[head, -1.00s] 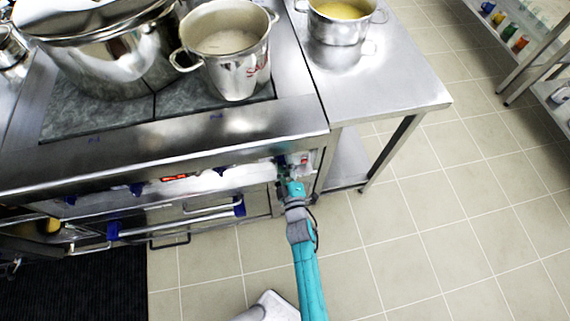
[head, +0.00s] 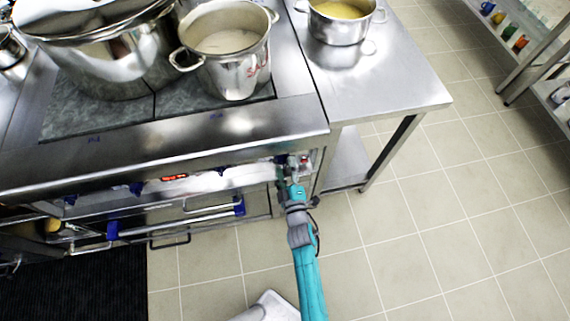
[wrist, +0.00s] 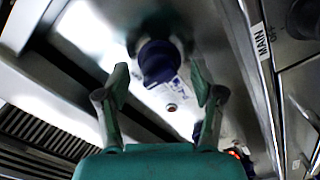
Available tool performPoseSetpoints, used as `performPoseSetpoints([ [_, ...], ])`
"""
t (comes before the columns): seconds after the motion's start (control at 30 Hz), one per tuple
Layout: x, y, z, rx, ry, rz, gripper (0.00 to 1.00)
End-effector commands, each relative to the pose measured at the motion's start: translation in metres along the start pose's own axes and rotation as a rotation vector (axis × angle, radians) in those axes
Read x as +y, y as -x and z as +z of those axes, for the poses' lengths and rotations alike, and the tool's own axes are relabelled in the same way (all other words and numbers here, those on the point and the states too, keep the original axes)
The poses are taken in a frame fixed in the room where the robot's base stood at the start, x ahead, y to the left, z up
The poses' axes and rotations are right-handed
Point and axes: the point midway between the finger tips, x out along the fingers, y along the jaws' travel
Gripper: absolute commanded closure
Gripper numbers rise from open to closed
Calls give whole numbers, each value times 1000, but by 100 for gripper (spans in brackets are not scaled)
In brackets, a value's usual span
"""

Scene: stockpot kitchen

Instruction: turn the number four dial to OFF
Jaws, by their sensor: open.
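A dark blue dial (wrist: 158,62) on the stove's steel front panel fills the space ahead of my gripper (wrist: 160,80) in the wrist view. The two green fingers are spread apart, one on each side of the dial, with nothing held. I cannot tell whether either finger touches it. In the head view my gripper (head: 285,170) is at the right end of the panel and partly covers the rightmost blue dial (head: 280,159). More blue dials (head: 137,188) run along the panel to the left. The dial's number and its OFF mark cannot be read.
A large steel stockpot (head: 115,70) and a smaller pot (head: 228,55) stand on the stove. A steel side table (head: 385,85) with a pot of yellow contents (head: 340,20) adjoins at right. A MAIN label (wrist: 262,40) sits beside the panel. The tiled floor at right is clear.

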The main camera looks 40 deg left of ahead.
Motion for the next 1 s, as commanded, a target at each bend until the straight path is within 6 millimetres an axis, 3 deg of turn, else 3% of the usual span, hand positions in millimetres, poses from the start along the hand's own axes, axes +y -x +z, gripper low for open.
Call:
performPoseSetpoints([
  [0.5, 0, 90, 0, -1, -1, -1, 33],
  [0.7, 0, 106, 0, 0, 1, 1, 33],
  [1.0, 0, 108, 0, 1, 0, 1, 33],
])
